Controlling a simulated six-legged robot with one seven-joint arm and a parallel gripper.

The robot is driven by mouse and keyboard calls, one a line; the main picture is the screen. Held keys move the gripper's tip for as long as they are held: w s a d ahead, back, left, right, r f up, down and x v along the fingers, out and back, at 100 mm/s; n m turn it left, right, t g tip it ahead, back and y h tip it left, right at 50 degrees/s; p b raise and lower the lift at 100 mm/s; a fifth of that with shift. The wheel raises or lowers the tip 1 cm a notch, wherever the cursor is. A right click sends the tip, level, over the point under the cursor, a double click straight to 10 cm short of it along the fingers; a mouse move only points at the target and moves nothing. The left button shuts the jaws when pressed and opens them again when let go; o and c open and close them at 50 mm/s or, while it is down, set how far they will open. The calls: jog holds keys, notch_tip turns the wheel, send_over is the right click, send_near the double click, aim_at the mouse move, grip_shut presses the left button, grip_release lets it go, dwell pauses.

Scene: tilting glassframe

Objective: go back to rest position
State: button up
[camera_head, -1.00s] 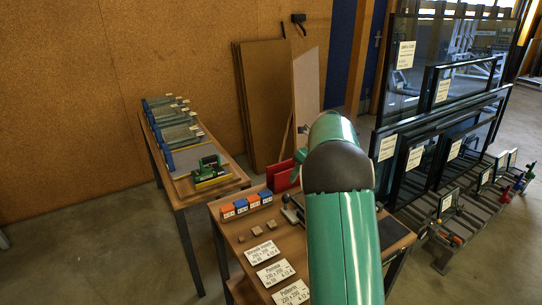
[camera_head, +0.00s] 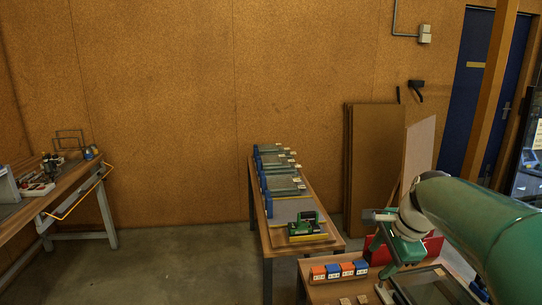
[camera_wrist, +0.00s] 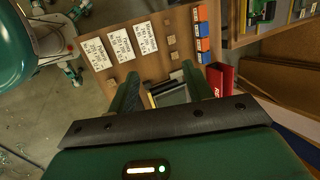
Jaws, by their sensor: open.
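My green arm reaches in from the right of the head view, and my gripper (camera_head: 384,258) points down over the near wooden table (camera_head: 318,292). In the wrist view my gripper (camera_wrist: 158,88) shows two green fingers spread apart, with nothing visible held between them. A dark framed piece with a glassy face (camera_wrist: 172,97) lies on the table beyond the fingers; it also shows in the head view (camera_head: 440,291). I cannot tell how far the fingertips are above it.
Orange and blue boxes (camera_head: 340,270) and a red holder (camera_wrist: 219,80) stand on the near table. White labels (camera_wrist: 120,43) lie there too. A long table (camera_head: 281,238) stands behind, a workbench (camera_head: 62,188) at far left. The floor between them is clear.

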jog(key=s+a+f+n+t+h, duration=0.1)
jog(key=s+a+n, duration=0.3)
jog(key=s+n, duration=0.4)
jog(key=s+a+f+n+t+h, duration=0.1)
jog(key=s+a+n, duration=0.3)
jog(key=s+n, duration=0.4)
jog(key=s, duration=0.3)
jog(key=shift+s+a+f, duration=0.25)
jog(key=shift+a+f, duration=0.1)
jog(key=shift+f, duration=0.05)
